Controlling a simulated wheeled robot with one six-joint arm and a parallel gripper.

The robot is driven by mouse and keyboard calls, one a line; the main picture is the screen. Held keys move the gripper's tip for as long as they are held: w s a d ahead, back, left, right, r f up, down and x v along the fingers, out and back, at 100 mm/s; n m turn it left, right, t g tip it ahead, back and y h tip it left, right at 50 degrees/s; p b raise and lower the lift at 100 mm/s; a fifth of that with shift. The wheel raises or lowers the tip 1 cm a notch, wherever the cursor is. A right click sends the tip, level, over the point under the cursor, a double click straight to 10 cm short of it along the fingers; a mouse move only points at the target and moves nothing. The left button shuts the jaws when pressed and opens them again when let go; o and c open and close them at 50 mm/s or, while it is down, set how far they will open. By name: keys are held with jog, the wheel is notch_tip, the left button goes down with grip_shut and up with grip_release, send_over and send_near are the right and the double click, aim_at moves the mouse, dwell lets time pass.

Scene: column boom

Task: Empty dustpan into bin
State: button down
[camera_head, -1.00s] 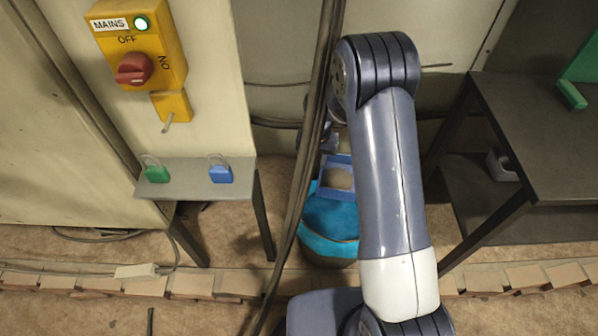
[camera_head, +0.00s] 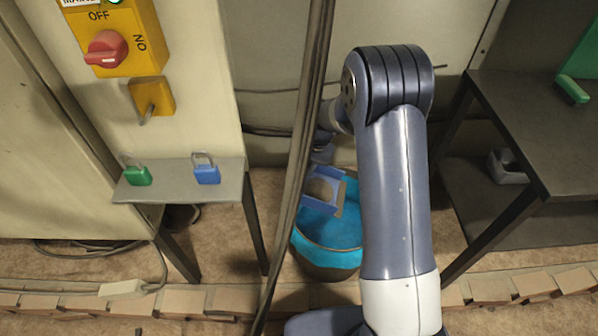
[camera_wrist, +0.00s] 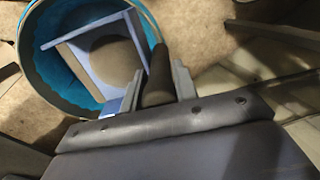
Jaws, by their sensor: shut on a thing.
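The blue dustpan (camera_head: 338,208) is over the bin (camera_head: 328,256), a round container with a bright blue liner. In the wrist view the dustpan (camera_wrist: 72,62) lies within the circle of the bin's rim (camera_wrist: 28,80). A rounded grey-brown pile (camera_wrist: 112,58) is in the pan; it also shows in the head view (camera_head: 322,188). My gripper (camera_wrist: 160,84) is shut on the dustpan's dark handle (camera_wrist: 158,72), at the right edge of the bin. In the head view my arm and hanging cables partly hide the gripper. I cannot tell the pan's exact tilt or height.
Thick cables (camera_head: 306,130) hang left of the bin. A small shelf (camera_head: 178,183) holds a green padlock (camera_head: 137,176) and a blue padlock (camera_head: 206,174), below a yellow mains switch (camera_head: 113,40). A dark table (camera_head: 535,130) stands right. A low brick edging (camera_head: 190,300) crosses the floor.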

jog(key=s+d+t+y+b, duration=0.2)
jog(key=d+y+b, duration=0.7)
jog(key=b, duration=0.8)
jog(key=shift+s+d+r, duration=0.3)
jog(key=shift+s+d, duration=0.35)
jog(key=shift+d, duration=1.05)
jog(key=shift+r, duration=0.1)
dwell(1.2)
